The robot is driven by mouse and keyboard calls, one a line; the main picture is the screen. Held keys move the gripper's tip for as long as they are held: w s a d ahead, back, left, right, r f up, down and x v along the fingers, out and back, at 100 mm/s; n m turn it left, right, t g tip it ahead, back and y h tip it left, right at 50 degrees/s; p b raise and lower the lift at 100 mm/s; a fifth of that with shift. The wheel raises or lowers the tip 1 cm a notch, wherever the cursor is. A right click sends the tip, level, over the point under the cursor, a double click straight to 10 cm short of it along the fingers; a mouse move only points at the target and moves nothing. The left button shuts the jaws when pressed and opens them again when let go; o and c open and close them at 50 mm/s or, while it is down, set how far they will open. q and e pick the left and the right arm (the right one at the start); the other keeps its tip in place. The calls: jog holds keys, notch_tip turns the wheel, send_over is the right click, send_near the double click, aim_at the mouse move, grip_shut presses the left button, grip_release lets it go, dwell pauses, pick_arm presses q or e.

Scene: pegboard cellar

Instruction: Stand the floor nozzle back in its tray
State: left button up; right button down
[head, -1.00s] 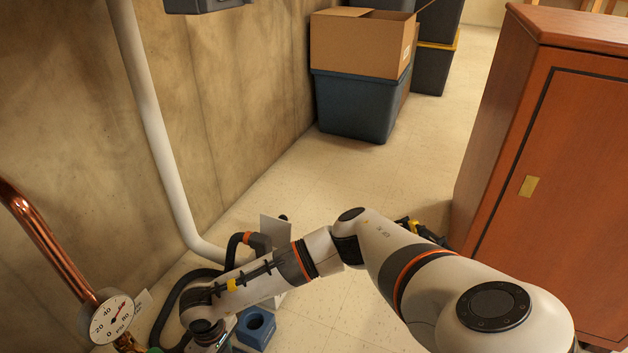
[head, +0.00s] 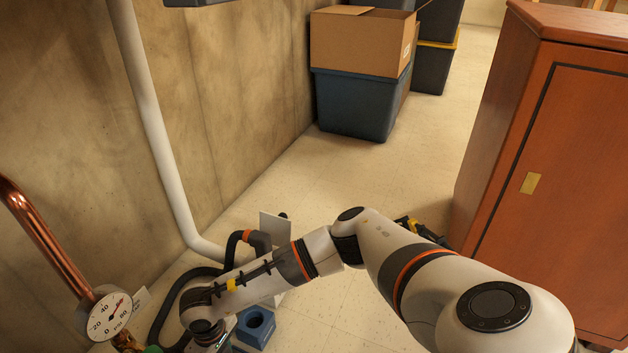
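A blue block (head: 262,322) with a round dark opening in its top sits on the floor at the lower middle left; I cannot tell whether it is the tray or part of the nozzle. A dark hose (head: 165,308) with an orange ring curves along the floor by the wall, partly behind my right arm. No floor nozzle can be made out clearly. My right arm reaches across from the right, and its wrist is just left of the blue block. Its fingers are hidden below the wrist or past the bottom edge. My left arm is not in view.
A copper pipe (head: 48,245) with a pressure gauge (head: 113,315) stands at the lower left. A white pipe (head: 152,120) runs down the wall. A wooden cabinet (head: 560,170) stands at the right. The middle floor is clear.

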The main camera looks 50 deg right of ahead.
jog(key=shift+f+b, duration=0.4)
jog(key=shift+f, duration=0.1)
dwell(0.6)
jog(key=shift+c, duration=2.4)
grip_release()
jog(key=shift+r+p, duration=2.65)
jog(key=shift+r, duration=0.9)
